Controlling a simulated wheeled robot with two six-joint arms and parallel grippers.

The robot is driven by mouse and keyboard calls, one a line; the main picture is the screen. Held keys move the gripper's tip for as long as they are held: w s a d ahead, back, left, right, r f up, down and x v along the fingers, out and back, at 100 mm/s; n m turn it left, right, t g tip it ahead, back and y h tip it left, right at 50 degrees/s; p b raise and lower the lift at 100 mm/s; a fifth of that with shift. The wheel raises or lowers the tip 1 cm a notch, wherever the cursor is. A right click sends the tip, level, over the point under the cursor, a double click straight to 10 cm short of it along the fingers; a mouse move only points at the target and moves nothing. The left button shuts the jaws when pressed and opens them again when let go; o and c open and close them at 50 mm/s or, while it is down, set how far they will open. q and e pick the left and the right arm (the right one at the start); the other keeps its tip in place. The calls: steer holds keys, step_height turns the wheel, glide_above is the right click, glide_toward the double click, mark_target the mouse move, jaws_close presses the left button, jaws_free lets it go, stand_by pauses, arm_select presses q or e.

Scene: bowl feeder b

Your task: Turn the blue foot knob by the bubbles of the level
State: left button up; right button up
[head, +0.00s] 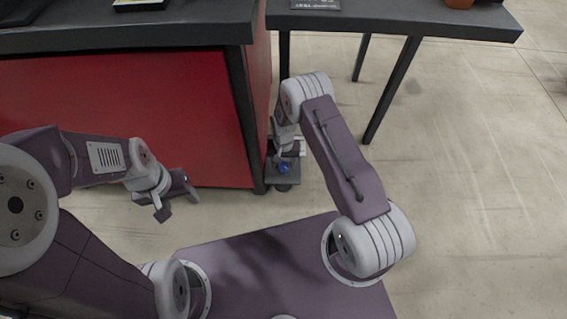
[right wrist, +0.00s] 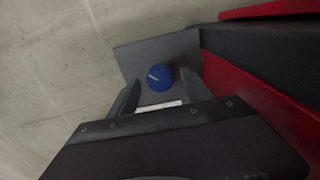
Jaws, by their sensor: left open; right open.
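The blue foot knob (head: 284,168) sits low on a grey plate (head: 270,181) beside the red cabinet's corner. In the right wrist view the round blue knob (right wrist: 160,77) has a pale line on its top and lies on the grey plate (right wrist: 133,56). My right gripper (right wrist: 158,88) is open, with its two fingers to either side of the knob in the picture; I cannot tell whether they touch it. In the head view my right arm partly covers that spot. My left gripper (head: 181,206) is open and empty in front of the red cabinet. I cannot make out the level's bubbles.
The red cabinet (head: 120,120) with a dark top stands at the left. A dark table (head: 400,22) stands at the right on thin legs. A white strip (right wrist: 160,106) shows near my right gripper. The floor (head: 470,180) at the right is clear.

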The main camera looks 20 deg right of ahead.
mark_target(284, 165)
step_height(284, 165, up, 8)
steer(key=p, duration=0.5)
steer(key=shift+r, duration=0.15)
